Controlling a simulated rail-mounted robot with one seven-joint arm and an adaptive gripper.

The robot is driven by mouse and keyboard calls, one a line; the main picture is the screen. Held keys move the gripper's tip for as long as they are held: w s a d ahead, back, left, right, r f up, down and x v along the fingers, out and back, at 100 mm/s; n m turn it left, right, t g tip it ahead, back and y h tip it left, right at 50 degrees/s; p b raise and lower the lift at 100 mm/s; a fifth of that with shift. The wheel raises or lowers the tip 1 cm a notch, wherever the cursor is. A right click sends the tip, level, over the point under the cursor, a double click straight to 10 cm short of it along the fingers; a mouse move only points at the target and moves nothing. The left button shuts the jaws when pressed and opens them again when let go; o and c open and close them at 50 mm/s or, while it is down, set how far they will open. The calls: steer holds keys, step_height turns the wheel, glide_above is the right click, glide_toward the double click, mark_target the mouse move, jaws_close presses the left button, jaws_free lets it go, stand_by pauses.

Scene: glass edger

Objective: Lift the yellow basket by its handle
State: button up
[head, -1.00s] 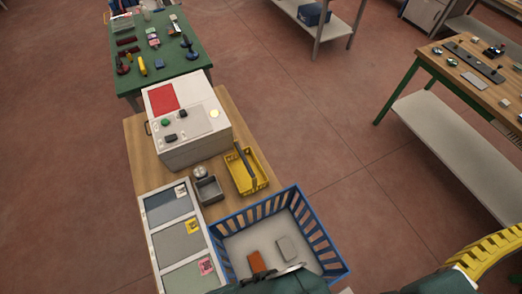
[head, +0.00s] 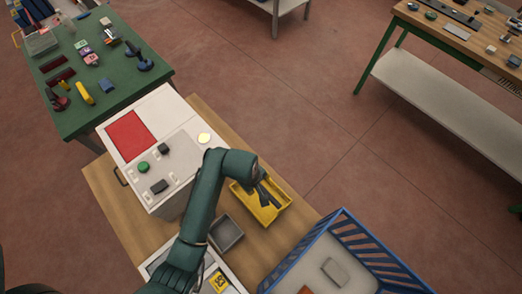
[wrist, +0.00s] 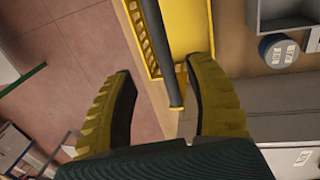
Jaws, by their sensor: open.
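The yellow basket (head: 273,216) stands on the wooden bench beside the white machine, partly covered by my arm in the head view. In the wrist view the basket (wrist: 190,28) fills the top middle. Its dark bar handle (wrist: 163,48) runs down the picture and its near end lies between my fingers. My gripper (wrist: 158,68) is open, with one yellow-ribbed finger on each side of the handle and visible gaps to both. In the head view my gripper (head: 265,193) is over the basket, hard to separate from the dark handle.
The white machine (head: 180,125) stands close to the basket's left. A small grey bin (head: 226,233) sits below it, and a blue crate (head: 345,225) stands at the lower right. In the wrist view a round container (wrist: 277,51) is near the grey bin (wrist: 290,14).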

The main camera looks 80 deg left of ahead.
mark_target(260, 186)
steer(key=f, duration=0.4)
steer(key=shift+w+a, duration=0.2)
steer(key=shift+w, duration=0.1)
steer(key=f, duration=0.5)
steer(key=shift+w+a, duration=0.2)
steer(key=shift+w, duration=0.1)
steer(key=shift+r, duration=0.1)
jaws_close()
